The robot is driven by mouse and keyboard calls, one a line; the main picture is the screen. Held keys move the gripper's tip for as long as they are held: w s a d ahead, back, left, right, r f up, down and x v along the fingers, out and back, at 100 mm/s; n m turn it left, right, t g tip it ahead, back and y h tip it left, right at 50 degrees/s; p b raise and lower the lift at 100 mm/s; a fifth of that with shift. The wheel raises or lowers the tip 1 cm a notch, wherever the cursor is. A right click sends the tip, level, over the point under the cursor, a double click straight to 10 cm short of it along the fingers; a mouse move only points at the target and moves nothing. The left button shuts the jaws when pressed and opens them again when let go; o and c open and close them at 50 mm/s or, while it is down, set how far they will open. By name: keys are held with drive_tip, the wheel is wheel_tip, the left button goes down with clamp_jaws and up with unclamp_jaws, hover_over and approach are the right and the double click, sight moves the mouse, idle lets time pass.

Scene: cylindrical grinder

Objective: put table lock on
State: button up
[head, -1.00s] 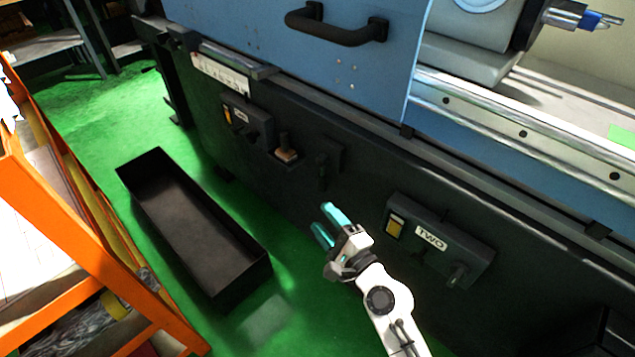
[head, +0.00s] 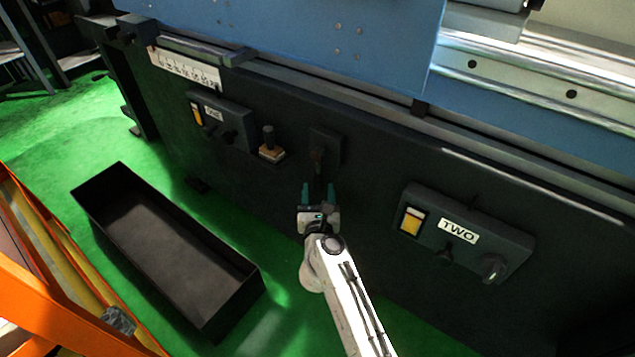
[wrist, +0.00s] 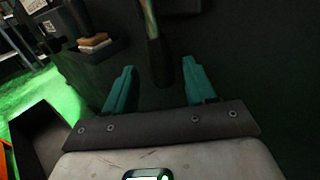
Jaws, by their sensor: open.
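The table lock seems to be the dark lever (head: 318,164) hanging down from a small plate (head: 328,146) on the machine's dark front. My gripper (head: 318,187) is open just below and in front of it, with its teal fingers pointing up at it. In the wrist view the lever (wrist: 158,58) shows between the two spread fingers of my gripper (wrist: 160,72), nearer the middle than either finger. Neither finger visibly touches it. How deep the lever sits between the fingers I cannot tell.
A knob on a square base (head: 270,146) and panel ONE (head: 222,122) are to the left. Panel TWO (head: 466,238) is to the right. A black open bin (head: 165,250) stands on the green floor. An orange frame (head: 50,305) is at lower left.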

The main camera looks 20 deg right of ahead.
sight(318, 185)
drive_tip(key=shift+b+x, duration=0.65)
drive_tip(key=shift+x, duration=1.75)
drive_tip(key=shift+c, duration=0.3)
clamp_jaws()
